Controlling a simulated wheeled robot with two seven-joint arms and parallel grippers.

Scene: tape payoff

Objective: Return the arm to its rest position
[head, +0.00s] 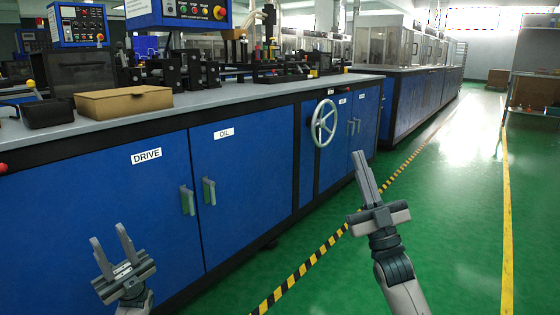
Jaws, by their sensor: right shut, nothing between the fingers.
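My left gripper (110,253) is at the lower left, in front of the blue cabinet door marked DRIVE. Its two fingers point up and stand apart, with nothing between them. My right gripper (362,170) is right of centre, raised over the green floor in the picture. Its fingers are together and point up, and it holds nothing. Both arms come in from the bottom edge, and neither gripper appears to touch the machine.
A long blue machine cabinet (250,180) with a grey top runs along the left. A cardboard box (124,102) and a black bin (47,112) stand on it. A handwheel (323,123) sticks out from its front. The green floor (450,230) at right is clear.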

